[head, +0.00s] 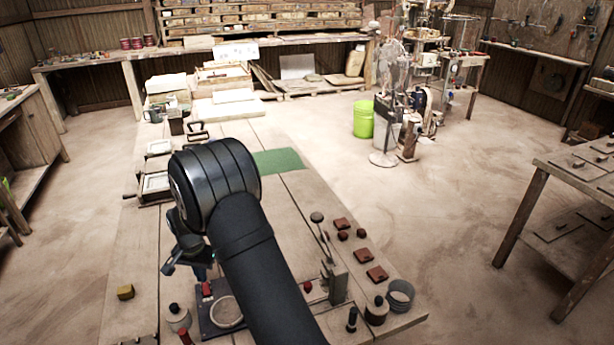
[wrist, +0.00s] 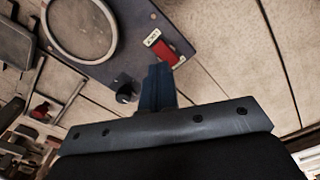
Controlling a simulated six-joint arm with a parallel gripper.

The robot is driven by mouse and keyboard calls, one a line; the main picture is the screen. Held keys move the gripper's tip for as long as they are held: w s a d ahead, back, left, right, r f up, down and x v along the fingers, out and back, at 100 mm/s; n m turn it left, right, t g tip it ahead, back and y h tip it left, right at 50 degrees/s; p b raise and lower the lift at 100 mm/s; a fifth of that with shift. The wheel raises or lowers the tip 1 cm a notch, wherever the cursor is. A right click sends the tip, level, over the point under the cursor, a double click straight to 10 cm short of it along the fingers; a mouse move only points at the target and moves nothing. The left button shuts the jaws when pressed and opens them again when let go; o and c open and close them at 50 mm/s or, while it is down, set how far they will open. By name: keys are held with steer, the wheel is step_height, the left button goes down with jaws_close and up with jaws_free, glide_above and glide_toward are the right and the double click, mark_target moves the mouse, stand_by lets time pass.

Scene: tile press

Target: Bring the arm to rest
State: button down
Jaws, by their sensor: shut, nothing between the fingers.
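My gripper (wrist: 159,72) shows in the wrist view as blue-grey fingers shut together with nothing between them. It points toward a dark blue base plate (wrist: 190,18). The plate carries a pale round ring (wrist: 82,22), a red switch (wrist: 173,50) with a white label, and a black knob (wrist: 126,93). In the head view the plate (head: 208,327) is on the table near the front, partly behind my arm. The round ring (head: 227,312) shows beside the arm.
The wooden table (head: 135,235) has bare planks at left. A yellow block (head: 125,292) lies at left. A green mat (head: 278,162) lies farther back.

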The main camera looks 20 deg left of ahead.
step_height(320, 180, down, 5)
steer(key=shift+f, duration=0.1)
stand_by(0.5)
step_height(320, 180, up, 6)
steer(key=shift+r, duration=0.25)
steer(key=shift+f, duration=0.3)
step_height(320, 180, down, 6)
steer(key=shift+r, duration=0.25)
step_height(320, 180, up, 9)
step_height(320, 180, up, 6)
steer(key=n+t, duration=0.3)
steer(key=n, duration=0.3)
glide_above(206, 292)
steer(key=s+a, duration=0.2)
steer(key=s, duration=0.1)
steer(key=shift+s+d, duration=0.1)
steer(key=shift+s, duration=0.05)
